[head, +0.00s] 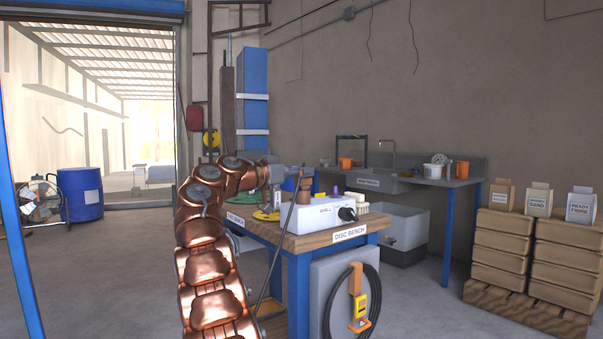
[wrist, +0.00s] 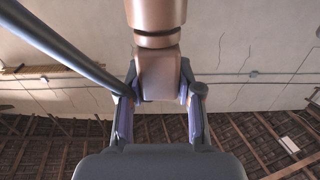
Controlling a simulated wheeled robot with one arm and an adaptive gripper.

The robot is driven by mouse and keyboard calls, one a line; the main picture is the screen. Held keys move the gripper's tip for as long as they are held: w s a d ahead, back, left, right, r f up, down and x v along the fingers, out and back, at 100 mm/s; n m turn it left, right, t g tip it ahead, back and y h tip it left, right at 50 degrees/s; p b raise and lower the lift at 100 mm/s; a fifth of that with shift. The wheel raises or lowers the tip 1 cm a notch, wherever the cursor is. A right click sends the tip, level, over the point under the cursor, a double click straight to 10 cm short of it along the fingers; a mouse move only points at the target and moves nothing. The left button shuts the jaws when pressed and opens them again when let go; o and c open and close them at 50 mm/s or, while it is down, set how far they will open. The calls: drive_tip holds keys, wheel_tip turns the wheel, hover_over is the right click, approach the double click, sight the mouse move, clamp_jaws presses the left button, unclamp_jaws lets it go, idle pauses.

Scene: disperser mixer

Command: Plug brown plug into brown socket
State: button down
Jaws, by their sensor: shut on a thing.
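My gripper (head: 286,178) is at the end of my copper arm, above the disc bench (head: 350,236). In the wrist view my gripper (wrist: 160,92) is shut on the brown plug (wrist: 157,72), one finger on each side. The brown plug (head: 305,185) also shows in the head view, by the top of a white box (head: 313,218) on the bench. A dark cable (head: 282,235) runs down from near the plug to the lower left. I cannot make out a brown socket; whether the plug touches anything is unclear.
A black round part (head: 347,214) is on the box's right end. An orange device (head: 356,293) and coiled black cable hang on the bench's front.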

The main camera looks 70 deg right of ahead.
drive_tip(key=shift+f, duration=0.3)
drive_tip(key=c, duration=0.7)
unclamp_jaws()
drive_tip(key=shift+a, duration=0.1)
drive_tip(key=v, duration=1.2)
